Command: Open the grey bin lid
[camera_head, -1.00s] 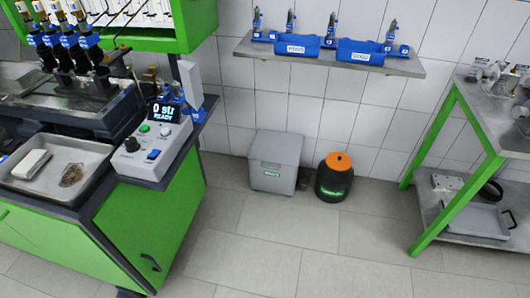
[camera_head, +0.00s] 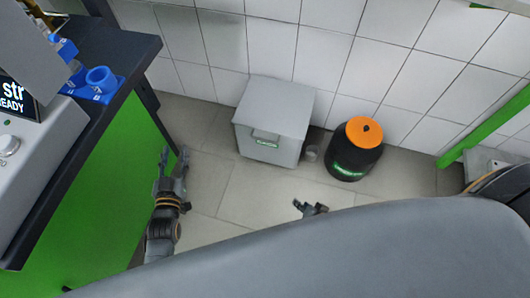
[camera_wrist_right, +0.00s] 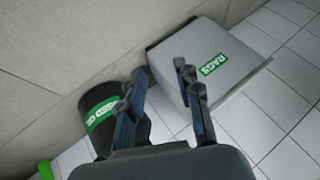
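The grey bin (camera_head: 268,141) stands on the floor against the tiled wall, with its flat lid (camera_head: 275,103) down. A small grey tab (camera_head: 265,134) is at the lid's front edge, above a green label. In the right wrist view the bin (camera_wrist_right: 228,92) is at the upper right, with a green RAGS label. My right gripper (camera_head: 309,206) is in front of the bin, to its lower right, apart from it. In the wrist view its fingers (camera_wrist_right: 160,70) are spread and empty. My left gripper (camera_head: 173,158) is left of the bin, beside the green bench, fingers apart and empty.
The green bench (camera_head: 90,190) is at the left, a green-legged table (camera_head: 480,130) at the right. Floor before the bin is clear.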

